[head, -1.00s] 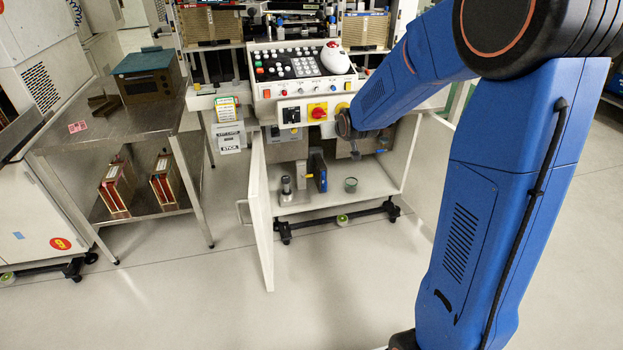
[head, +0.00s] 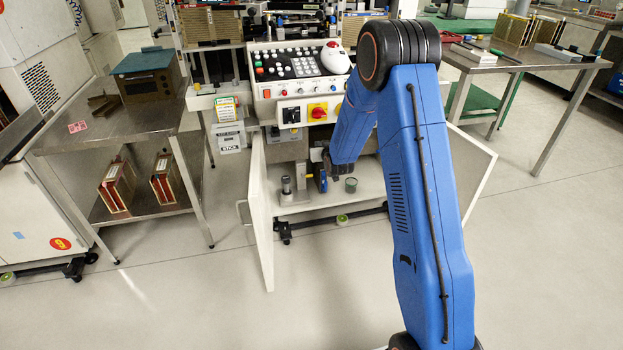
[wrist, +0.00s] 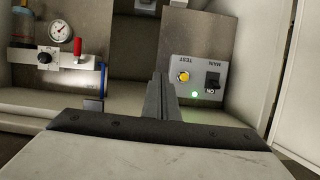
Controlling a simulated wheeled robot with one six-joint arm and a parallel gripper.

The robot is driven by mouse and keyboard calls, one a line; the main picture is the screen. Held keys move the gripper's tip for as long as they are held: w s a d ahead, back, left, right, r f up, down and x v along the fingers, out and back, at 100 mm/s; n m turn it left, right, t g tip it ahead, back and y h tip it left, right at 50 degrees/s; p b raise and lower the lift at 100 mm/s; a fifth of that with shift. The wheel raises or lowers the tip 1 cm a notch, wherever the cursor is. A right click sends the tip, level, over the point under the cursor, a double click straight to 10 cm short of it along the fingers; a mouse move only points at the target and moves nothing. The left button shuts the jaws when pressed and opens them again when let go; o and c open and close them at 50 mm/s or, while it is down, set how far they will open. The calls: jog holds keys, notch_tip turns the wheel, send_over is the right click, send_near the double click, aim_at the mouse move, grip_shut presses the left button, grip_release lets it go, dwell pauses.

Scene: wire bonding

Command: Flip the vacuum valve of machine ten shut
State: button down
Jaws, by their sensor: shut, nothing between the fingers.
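In the wrist view a small red lever (wrist: 78,47), which looks like the vacuum valve, stands on a light panel (wrist: 25,57) between a black knob (wrist: 44,58) and a pipe elbow. It lies roughly upright in the picture. A round white gauge (wrist: 60,31) sits above the knob. My gripper (wrist: 160,88) is shut and empty, to the right of the lever and apart from it. In the head view my gripper (head: 336,174) is inside the open cabinet of the machine (head: 300,207); I cannot make out the lever there.
Right of my fingers is a panel with a yellow test button (wrist: 183,76), a black main switch (wrist: 212,80) and a lit green lamp (wrist: 195,94). Open cabinet doors (head: 262,215) flank the opening. A cylinder (head: 286,188) and small cup (head: 351,185) stand inside. A steel table (head: 110,128) stands left.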

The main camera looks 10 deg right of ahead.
notch_tip(320, 180, down, 24)
jog(key=w+t, duration=0.2)
jog(key=t, duration=0.2)
jog(key=shift+w, duration=0.2)
jog(key=shift+d+r, duration=0.1)
jog(key=shift+r, duration=0.05)
send_over(309, 176)
jog(key=s, duration=0.4)
jog(key=shift+w+d+f, duration=0.1)
jog(key=shift+w+f, duration=0.1)
jog(key=shift+f, duration=0.4)
jog(key=shift+w+d+f, duration=0.1)
jog(key=shift+w+f, duration=0.05)
jog(key=shift+f, duration=0.5)
jog(key=shift+w+d+f, duration=0.1)
jog(key=shift+w+f, duration=0.1)
jog(key=shift+f, duration=0.4)
